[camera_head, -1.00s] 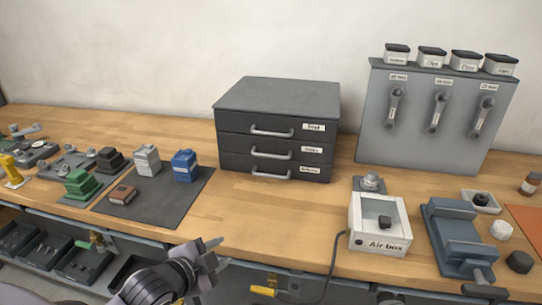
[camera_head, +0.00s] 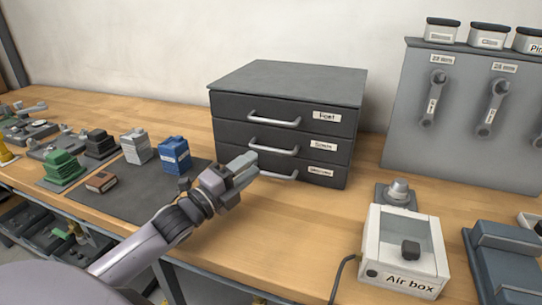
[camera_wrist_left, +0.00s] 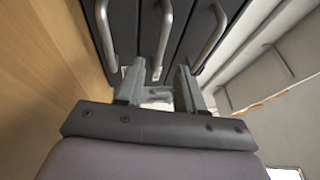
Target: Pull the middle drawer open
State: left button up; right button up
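The dark grey drawer cabinet (camera_head: 285,85) stands on the bench with three shut drawers, each with a silver bar handle. In the left wrist view, the middle drawer's handle (camera_wrist_left: 163,40) lies in line with the gap between the open fingers of my left gripper (camera_wrist_left: 159,85). The bottom handle (camera_wrist_left: 107,35) lies to the left of the fingers and the top handle (camera_wrist_left: 208,38) to the right. I cannot tell whether a finger touches the middle handle. My right gripper is not in view.
A white air box (camera_head: 404,255) stands at the front right, with a grey tool panel (camera_head: 450,130) behind it. A blue box (camera_head: 174,154) and other small parts stand on a dark mat (camera_head: 135,200) to the left. Bare bench lies before the cabinet.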

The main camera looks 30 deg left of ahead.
aim_at(270, 151)
pick_arm(q)
jog(key=shift+x, duration=3.15)
grip_shut()
